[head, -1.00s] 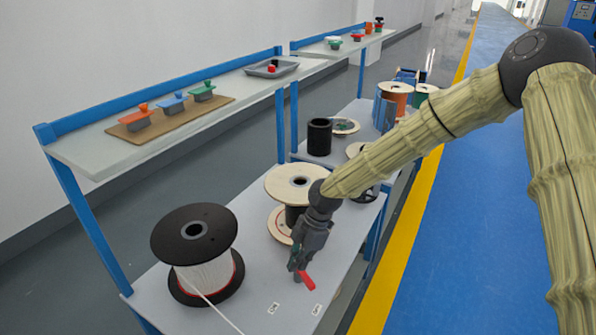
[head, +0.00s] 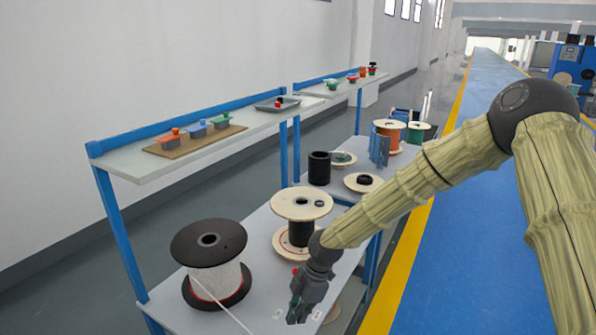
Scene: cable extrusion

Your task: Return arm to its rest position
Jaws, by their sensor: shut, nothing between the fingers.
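My gripper (head: 297,314) hangs at the end of my sleeved arm, pointing down, over the front right part of the lower table (head: 258,312) in the head view. Its fingers are small and dark here, shut with nothing held. A small red part shows just left of the wrist. The gripper stands right of a black-flanged spool of white cable (head: 213,282) and in front of a pale-flanged spool with a dark core (head: 301,204). My forearm hides part of the table's right side.
An upper shelf (head: 125,162) carries a brown board (head: 160,147) with coloured parts and a grey tray (head: 265,108). Further spools, a black cylinder (head: 319,168) and an orange spool (head: 387,137) stand behind. The blue floor lane (head: 440,265) on the right is clear.

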